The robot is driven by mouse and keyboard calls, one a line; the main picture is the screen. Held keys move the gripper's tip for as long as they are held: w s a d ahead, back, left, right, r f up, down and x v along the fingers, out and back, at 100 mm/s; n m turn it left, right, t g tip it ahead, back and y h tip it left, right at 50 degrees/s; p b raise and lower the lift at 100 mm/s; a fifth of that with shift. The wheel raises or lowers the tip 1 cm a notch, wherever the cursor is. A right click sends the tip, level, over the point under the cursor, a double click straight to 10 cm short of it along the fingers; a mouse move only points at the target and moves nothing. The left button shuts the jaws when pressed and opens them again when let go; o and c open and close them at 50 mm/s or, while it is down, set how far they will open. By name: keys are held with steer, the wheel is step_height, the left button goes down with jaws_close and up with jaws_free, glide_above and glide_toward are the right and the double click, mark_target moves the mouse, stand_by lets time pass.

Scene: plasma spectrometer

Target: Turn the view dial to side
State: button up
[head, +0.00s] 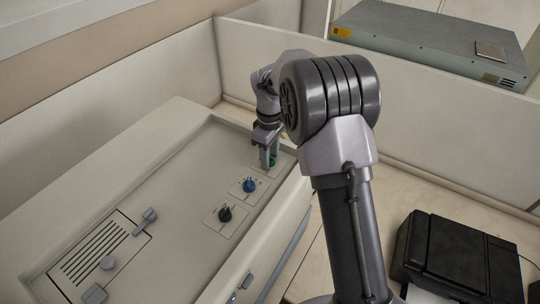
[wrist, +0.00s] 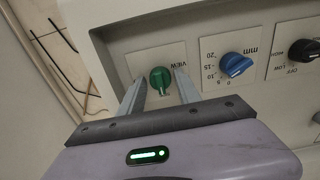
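The green view dial (wrist: 160,80) sits on a pale plate labelled VIEW in the wrist view, where the label reads upside down. It also shows in the head view (head: 273,160), partly hidden by my gripper. My gripper (wrist: 159,80) is open, with one finger on each side of the green dial. A small gap shows between each finger and the dial, so I see no clear contact. The dial's pointer lies roughly along the fingers; its exact setting is too small to read.
A blue dial (wrist: 235,65) marked in mm and a black dial (wrist: 304,50) sit in a row beside the green one. The panel (head: 150,205) also carries a vented plate (head: 95,250) with latches. Dark cables (wrist: 58,60) lie beyond the panel edge. A black box (head: 455,250) stands at right.

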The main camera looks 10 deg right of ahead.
steer(key=shift+o, duration=0.6)
step_height(320, 180, up, 17)
steer(key=shift+r, duration=0.2)
